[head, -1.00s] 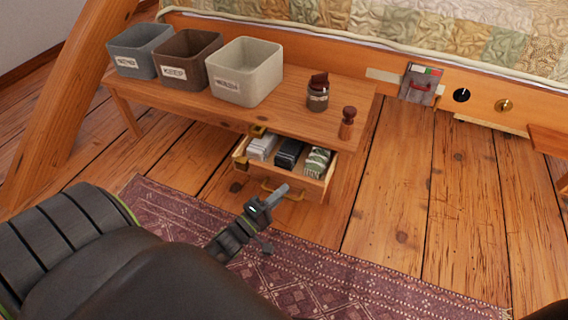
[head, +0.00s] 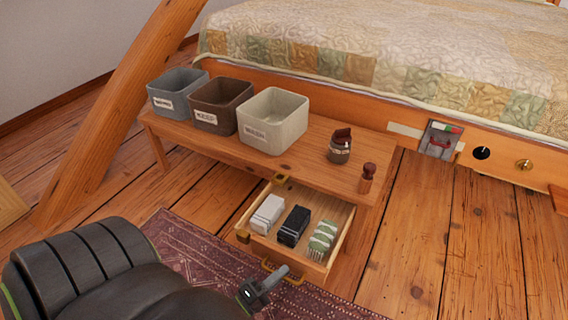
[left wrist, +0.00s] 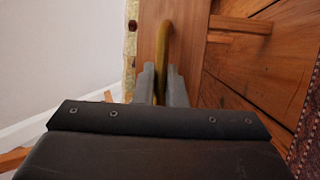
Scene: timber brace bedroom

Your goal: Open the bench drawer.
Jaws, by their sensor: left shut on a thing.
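The bench drawer (head: 338,240) is pulled out from under the wooden bench (head: 305,168). Inside lie a white folded item (head: 267,213), a black one (head: 293,226) and a green-and-white striped one (head: 322,240). My left gripper (head: 277,278) is at the drawer's front, shut on its brass handle (head: 293,281). In the left wrist view the handle (left wrist: 165,50) stands between the two grey fingers (left wrist: 162,84), against the wooden drawer front. My right gripper is in neither view.
On the bench stand a grey-blue bin (head: 178,93), a brown bin (head: 219,104), a cream bin (head: 273,120), a brown jar (head: 340,150) and a small wooden peg (head: 367,178). A patterned rug (head: 190,240) lies before the bench. A slanted timber brace (head: 120,110) rises at left.

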